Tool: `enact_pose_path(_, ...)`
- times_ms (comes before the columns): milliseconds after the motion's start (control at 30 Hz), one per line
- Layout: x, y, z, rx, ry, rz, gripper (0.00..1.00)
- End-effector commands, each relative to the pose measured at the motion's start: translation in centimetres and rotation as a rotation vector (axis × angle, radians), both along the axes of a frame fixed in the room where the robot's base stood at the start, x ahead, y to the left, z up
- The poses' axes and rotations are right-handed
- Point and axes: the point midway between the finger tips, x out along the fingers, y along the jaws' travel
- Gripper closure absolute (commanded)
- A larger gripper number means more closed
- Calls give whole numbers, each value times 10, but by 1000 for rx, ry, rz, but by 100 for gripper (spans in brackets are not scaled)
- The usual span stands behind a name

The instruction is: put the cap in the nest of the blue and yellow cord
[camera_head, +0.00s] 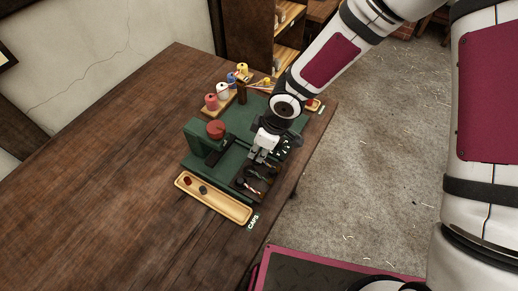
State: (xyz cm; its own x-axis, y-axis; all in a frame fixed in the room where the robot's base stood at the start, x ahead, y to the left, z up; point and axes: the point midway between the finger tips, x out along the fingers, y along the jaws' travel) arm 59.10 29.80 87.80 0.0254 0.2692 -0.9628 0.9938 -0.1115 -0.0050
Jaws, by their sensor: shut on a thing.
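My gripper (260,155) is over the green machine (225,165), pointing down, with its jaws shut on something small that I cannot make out. A long wooden tray (228,208) at the front, beside a label reading CAPS, holds a red cap (187,181) and a dark cap (203,190) near its left end. A dark panel (246,185) with small fittings lies just in front of my gripper. Thin coloured cords (259,87) run near the back of the machine. I cannot tell which nest belongs to the blue and yellow cord; my arm hides part of the machine.
A red knob (216,129) stands up on the machine's left. Pink (211,102), white (222,91), blue (231,78) and yellow (242,68) spools stand behind it, near a dark post (241,94). The left of the wooden table (100,150) is clear.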

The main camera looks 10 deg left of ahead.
Motion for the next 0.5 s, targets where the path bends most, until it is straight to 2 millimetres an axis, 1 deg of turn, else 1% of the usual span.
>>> enact_pose_path(500, 0, 0, -12, 0, 1, 0, 100)
